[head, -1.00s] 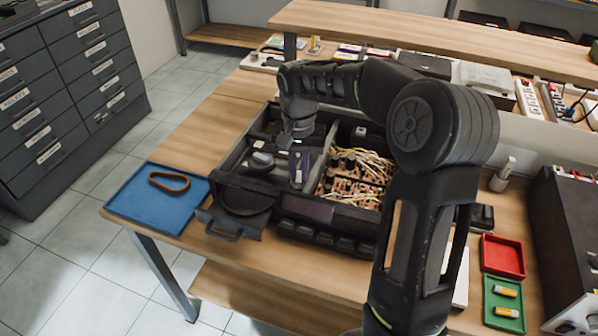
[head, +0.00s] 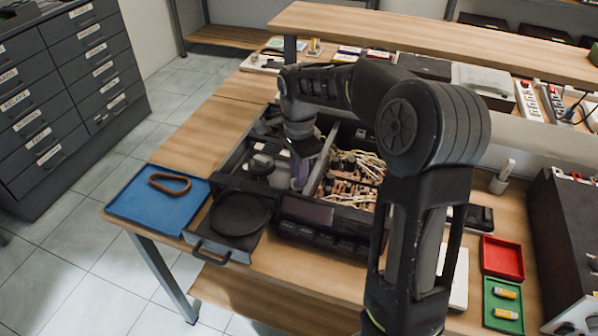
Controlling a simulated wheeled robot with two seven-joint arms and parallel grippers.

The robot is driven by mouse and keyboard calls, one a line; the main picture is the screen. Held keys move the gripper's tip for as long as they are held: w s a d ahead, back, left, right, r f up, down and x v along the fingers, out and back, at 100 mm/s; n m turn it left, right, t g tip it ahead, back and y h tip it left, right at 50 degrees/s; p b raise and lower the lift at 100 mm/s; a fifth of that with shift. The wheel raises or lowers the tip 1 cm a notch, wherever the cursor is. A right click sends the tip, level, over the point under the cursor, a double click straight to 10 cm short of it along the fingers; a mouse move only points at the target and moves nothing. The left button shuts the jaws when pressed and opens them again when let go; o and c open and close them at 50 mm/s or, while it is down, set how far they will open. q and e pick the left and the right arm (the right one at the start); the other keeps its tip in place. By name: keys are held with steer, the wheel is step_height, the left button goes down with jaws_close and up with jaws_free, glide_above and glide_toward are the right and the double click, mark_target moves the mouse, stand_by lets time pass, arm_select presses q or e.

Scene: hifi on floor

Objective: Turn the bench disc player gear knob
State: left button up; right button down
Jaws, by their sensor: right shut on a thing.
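The opened disc player (head: 318,213) sits on the wooden bench, with wiring and boards showing in its right part. Its disc tray (head: 227,240) sticks out at the front left, with a dark round platter on it. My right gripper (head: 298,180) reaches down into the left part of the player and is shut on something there. The fingertips and the gear knob are mostly hidden by the gripper and the player's inner parts. My left gripper is not in view.
A blue tray (head: 140,203) with a brown belt (head: 170,183) lies at the bench's left corner. A red tray (head: 502,257) and a green tray (head: 503,308) with batteries lie at the right. A raised shelf (head: 430,40) runs along the back.

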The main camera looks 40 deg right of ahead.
steer(key=m+p, duration=0.1)
steer(key=m, duration=0.5)
steer(key=shift+m, duration=0.4)
steer(key=c, duration=1.4)
jaws_free()
steer(key=shift+c, duration=0.2)
steer(key=shift+r, duration=3.9)
